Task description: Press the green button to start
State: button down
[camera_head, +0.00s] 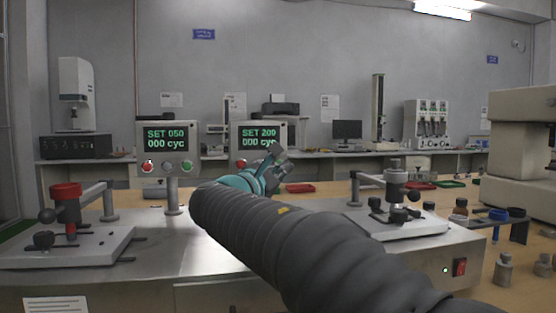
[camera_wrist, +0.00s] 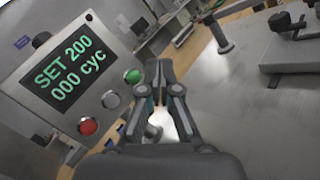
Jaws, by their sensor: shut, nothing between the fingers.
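The right control panel (camera_head: 236,140) reads SET 200 over 000 cyc; it fills the left of the wrist view (camera_wrist: 72,66). Its green button (camera_wrist: 132,76) is at the row's end, beside a grey button (camera_wrist: 111,99) and a red button (camera_wrist: 88,126). My gripper (camera_wrist: 159,70) is shut and empty, its fingertips just right of the green button in the wrist view; I cannot tell the depth gap. In the head view my gripper (camera_head: 275,155) covers part of this panel. The left panel (camera_head: 166,148) reads SET 050, with its own green button (camera_head: 187,165).
A test fixture with a red knob (camera_head: 66,190) stands on the bench at the left. Another fixture (camera_head: 396,190) stands right of my arm. A red rocker switch (camera_head: 460,267) is on the bench's front.

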jog(key=shift+w+a+p, duration=0.25)
jog(key=shift+w+p, duration=0.1)
jog(key=shift+w, duration=0.4)
jog(key=shift+w+a+p, duration=0.2)
jog(key=shift+w+p, duration=0.2)
jog(key=shift+w, duration=0.4)
jog(key=shift+w+a+p, duration=0.25)
jog(key=shift+w+p, duration=0.1)
jog(key=shift+w, duration=0.4)
jog(key=shift+w, duration=0.2)
jog(key=shift+w+a, duration=0.1)
jog(key=shift+w, duration=0.15)
